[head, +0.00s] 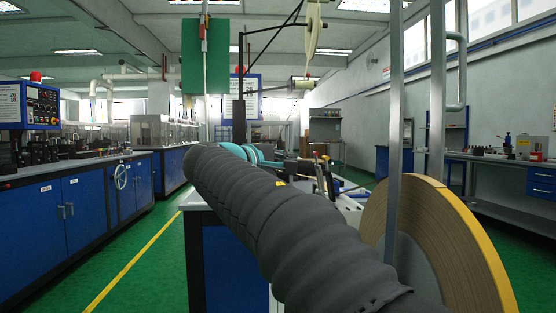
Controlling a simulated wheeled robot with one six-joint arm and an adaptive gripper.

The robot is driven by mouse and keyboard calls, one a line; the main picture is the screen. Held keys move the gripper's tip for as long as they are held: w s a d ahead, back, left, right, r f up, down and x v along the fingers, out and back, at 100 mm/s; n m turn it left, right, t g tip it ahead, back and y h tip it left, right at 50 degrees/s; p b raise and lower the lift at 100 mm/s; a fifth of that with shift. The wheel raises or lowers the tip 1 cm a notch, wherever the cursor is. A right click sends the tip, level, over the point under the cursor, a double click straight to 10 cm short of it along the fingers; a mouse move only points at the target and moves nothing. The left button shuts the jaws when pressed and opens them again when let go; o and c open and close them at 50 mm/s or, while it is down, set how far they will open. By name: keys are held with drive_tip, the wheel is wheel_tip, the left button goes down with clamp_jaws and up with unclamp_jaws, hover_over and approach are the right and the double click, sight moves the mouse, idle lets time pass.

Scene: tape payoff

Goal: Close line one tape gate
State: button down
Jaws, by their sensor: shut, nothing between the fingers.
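A large tape reel (455,235) with a yellow rim and brown tape windings stands upright at the lower right in the head view. Two tall grey metal posts (394,130) rise beside it, and a curved grey handle-like bar (461,70) shows by the right post. I cannot tell whether these belong to the line one tape gate, or how far the gate is open. My dark sleeved arm crosses the picture from lower right to upper left, with teal wrist parts beyond it.
A machine bench (203,194) stands behind my arm, partly hidden. Blue cabinets (85,205) line the left side. The green floor with a yellow line (135,262) is clear between them. A workbench (500,170) runs along the right wall. A green panel (206,55) hangs overhead.

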sight(329, 178)
drive_tip(key=w+d, duration=0.2)
drive_tip(key=d, duration=0.5)
drive_tip(key=shift+w, duration=0.4)
